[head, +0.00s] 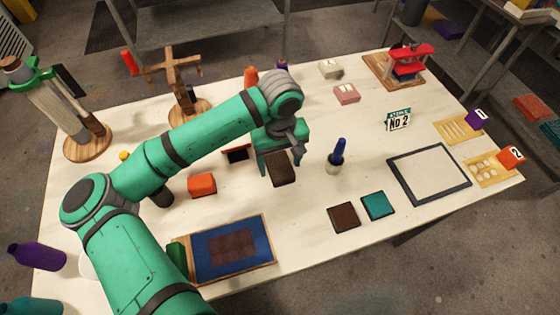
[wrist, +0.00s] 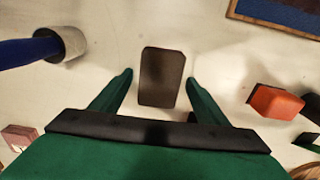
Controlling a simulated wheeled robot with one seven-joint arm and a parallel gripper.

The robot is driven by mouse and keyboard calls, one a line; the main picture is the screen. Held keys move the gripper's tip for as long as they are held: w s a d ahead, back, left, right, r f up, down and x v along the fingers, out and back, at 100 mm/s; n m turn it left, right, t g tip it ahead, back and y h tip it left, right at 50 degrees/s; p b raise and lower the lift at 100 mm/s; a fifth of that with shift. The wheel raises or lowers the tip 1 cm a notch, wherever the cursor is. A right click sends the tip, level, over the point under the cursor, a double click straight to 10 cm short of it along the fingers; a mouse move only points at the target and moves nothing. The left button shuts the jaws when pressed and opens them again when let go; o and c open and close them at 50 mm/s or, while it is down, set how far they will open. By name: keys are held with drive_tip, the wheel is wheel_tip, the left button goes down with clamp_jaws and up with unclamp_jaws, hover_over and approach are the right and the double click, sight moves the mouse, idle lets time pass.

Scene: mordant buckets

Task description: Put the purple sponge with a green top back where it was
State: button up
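I see no clear purple sponge with a green top. My gripper (head: 278,165) is over the middle of the table, pointing down. In the wrist view its two green fingers (wrist: 160,80) are apart. A dark brown block (wrist: 162,77) shows between and beyond the fingertips, with a light gap on each side. The block also shows in the head view (head: 281,169). Whether it rests on the table is hard to tell. A partly cut-off green and black thing (wrist: 308,140) is at the right edge of the wrist view.
An orange block (head: 202,185) lies left of my gripper, and a blue-handled tool in a pale holder (head: 336,160) stands right. Brown (head: 343,217) and teal (head: 379,205) pads lie in front right. A framed blue mat (head: 262,262) lies near; an empty dark frame (head: 402,195) is right.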

sight(280, 166)
drive_tip(key=shift+r, duration=0.1)
wheel_tip(280, 166, up, 12)
idle(0.5)
idle(0.5)
